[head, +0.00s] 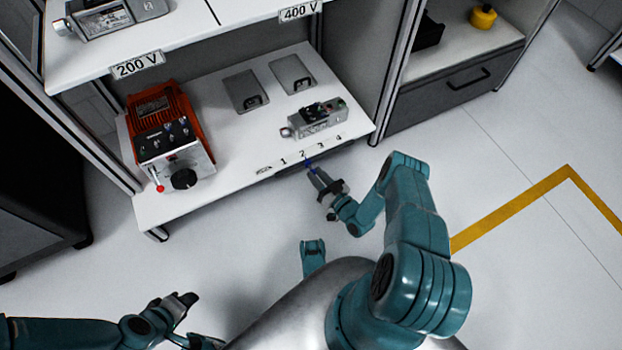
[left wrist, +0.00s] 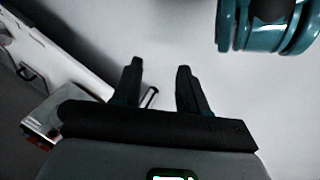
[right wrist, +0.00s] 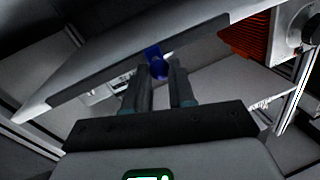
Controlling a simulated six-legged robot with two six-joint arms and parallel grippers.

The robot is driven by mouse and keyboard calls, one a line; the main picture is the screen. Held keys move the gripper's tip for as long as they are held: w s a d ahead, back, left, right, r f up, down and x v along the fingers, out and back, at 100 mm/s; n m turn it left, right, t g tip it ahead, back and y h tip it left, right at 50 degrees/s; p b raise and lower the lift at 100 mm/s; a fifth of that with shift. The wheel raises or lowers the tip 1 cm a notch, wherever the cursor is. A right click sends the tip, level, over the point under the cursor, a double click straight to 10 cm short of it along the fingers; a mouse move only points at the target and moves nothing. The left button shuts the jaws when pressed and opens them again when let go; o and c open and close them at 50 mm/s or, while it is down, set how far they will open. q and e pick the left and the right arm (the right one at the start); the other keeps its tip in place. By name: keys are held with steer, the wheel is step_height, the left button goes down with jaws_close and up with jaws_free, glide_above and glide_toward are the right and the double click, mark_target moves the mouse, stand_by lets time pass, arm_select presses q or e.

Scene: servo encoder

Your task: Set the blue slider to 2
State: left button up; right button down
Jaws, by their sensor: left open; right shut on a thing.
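The blue slider (head: 308,163) sits on the dark track (head: 342,152) along the front edge of the white shelf (head: 225,190). It appears roughly in line with the printed 2 (head: 302,154). My right gripper (head: 312,171) is shut on the slider and partly hides it. In the right wrist view the slider (right wrist: 155,55) shows at the fingertips, under the shelf edge. My left gripper (head: 190,306) is open and empty, low at the lower left over the floor. In the left wrist view its two fingers (left wrist: 159,68) stand apart with nothing between them.
An orange device (head: 160,105) with a knob stands on the shelf's left. A grey device (head: 315,120) lies behind the numbers. An upper shelf labelled 200 V (head: 137,65) and 400 V (head: 299,12) hangs above. The floor in front is clear.

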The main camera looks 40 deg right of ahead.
steer(key=c, duration=0.9)
jaws_free()
steer(key=shift+c, duration=0.2)
arm_select(q)
steer(key=shift+g, duration=0.6)
steer(key=s+r+p, duration=0.2)
steer(key=r+p, duration=0.1)
steer(key=s+r+p, duration=0.1)
steer(key=shift+s+d+r, duration=0.1)
steer(key=shift+d+r, duration=0.05)
steer(key=shift+d, duration=0.15)
arm_select(e)
steer(key=s, duration=1.6)
steer(key=shift+s+a, duration=0.15)
steer(key=shift+a, duration=0.2)
steer(key=shift+r, duration=0.1)
